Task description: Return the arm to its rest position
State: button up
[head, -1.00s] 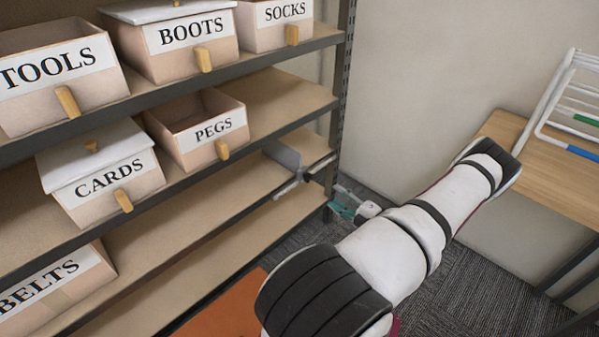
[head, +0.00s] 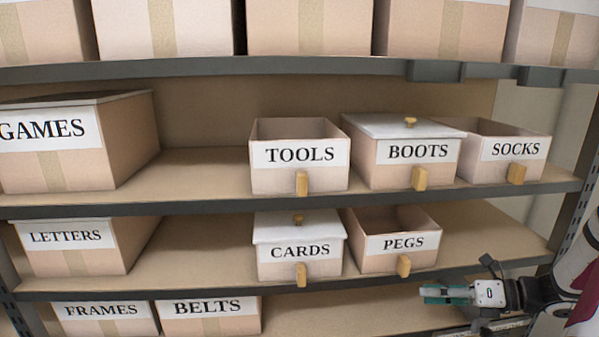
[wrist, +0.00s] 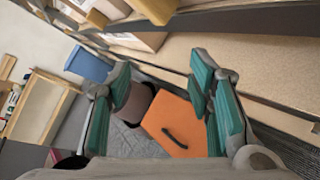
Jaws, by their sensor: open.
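My gripper (head: 447,294) is at the lower right of the head view, in front of the shelf below the PEGS box (head: 394,242). In the wrist view its teal fingers (wrist: 160,105) stand wide apart with nothing between them. Part of my white arm shows at the right edge of the head view.
A shelf rack (head: 200,205) holds labelled boxes, among them an open TOOLS box (head: 299,173), a lidded BOOTS box (head: 410,126) and a lidded CARDS box (head: 298,266). In the wrist view, an orange object with a dark handle (wrist: 170,115) and a blue bin (wrist: 90,64) show beyond the fingers.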

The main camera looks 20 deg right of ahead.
jog(key=s+a+r+n+g, duration=0.1)
jog(key=a+r+n+g, duration=0.4)
jog(key=a, duration=0.3)
jog(key=s+a+r+n+g+h, duration=0.1)
jog(key=a+r+n+g, duration=0.1)
jog(key=a+r+n, duration=0.4)
jog(key=s+a+r+n+g, duration=0.1)
jog(key=a+r+n+g, duration=0.25)
jog(key=a+n, duration=0.55)
jog(key=s+a+r+n+h, duration=0.1)
jog(key=s+a+n+h, duration=0.3)
jog(key=s+n, duration=0.45)
jog(key=s+a+r+n+h, duration=0.2)
jog(key=s+a+n+h, duration=0.2)
jog(key=s+n, duration=0.45)
notch_tip(320, 180, up, 25)
jog(key=t+p, duration=0.4)
jog(key=p, duration=1.9)
jog(key=shift+s+d, duration=0.15)
jog(key=shift+s, duration=0.25)
